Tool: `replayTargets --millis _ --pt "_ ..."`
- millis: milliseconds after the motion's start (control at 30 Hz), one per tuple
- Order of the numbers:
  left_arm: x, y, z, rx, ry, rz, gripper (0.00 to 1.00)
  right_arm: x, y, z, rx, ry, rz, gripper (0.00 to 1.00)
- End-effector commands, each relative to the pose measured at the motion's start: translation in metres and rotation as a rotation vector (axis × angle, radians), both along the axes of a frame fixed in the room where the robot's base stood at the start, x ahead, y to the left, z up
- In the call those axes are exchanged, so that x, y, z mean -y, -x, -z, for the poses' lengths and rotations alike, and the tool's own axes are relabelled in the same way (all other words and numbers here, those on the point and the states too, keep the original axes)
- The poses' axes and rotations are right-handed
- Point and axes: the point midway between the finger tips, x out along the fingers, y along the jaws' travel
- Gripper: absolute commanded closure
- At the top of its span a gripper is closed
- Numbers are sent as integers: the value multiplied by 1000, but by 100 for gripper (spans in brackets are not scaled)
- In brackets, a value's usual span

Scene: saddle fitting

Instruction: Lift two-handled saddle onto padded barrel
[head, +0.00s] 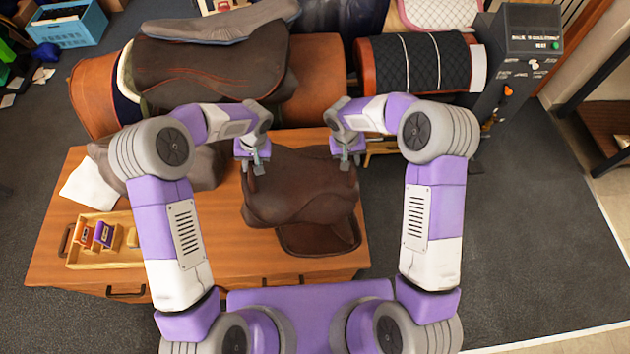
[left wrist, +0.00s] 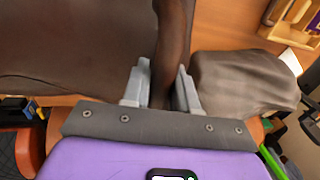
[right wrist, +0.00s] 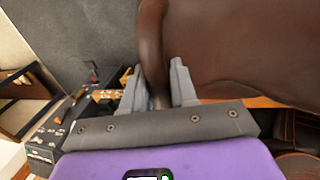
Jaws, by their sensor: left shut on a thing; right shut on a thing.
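The brown leather saddle (head: 300,188) is over the front right part of the wooden cabinet top, between my two arms. My left gripper (head: 254,160) is shut on the saddle's left edge; in the left wrist view its fingers (left wrist: 163,88) stand on both sides of a dark strap-like handle (left wrist: 172,50). My right gripper (head: 346,158) is shut on the right edge; in the right wrist view its fingers (right wrist: 160,88) close around a similar brown handle (right wrist: 152,45). The padded barrel (head: 415,63), black quilted with white straps, lies behind at the right. I cannot tell whether the saddle touches the cabinet.
The wooden cabinet (head: 210,268) carries a small tray (head: 105,262), a white cloth (head: 92,188) and a brown pad behind my left arm. Another saddle (head: 210,70) lies on a brown barrel (head: 320,75) at the back. A grey control box (head: 520,60) stands right of the padded barrel.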

Motion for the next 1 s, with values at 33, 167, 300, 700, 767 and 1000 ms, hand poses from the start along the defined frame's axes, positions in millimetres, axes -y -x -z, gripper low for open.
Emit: replayTargets --millis 33,167,300,700,767,1000 --pt "0 -1 -2 5 1 0 100 0 -1 -2 4 0 -1 100" --pt "0 -1 -3 4 1 0 100 0 -1 -3 3 0 -1 100" --pt "1 -1 -8 4 1 0 100 0 -1 -8 3 0 -1 100" --pt "1 -1 -38 3 1 1 100 0 -1 -38 3 0 -1 100" --pt "1 -1 -42 3 1 1 100 0 -1 -43 3 0 -1 100" --pt "0 -1 -51 3 1 1 100 0 -1 -52 3 0 -1 100"
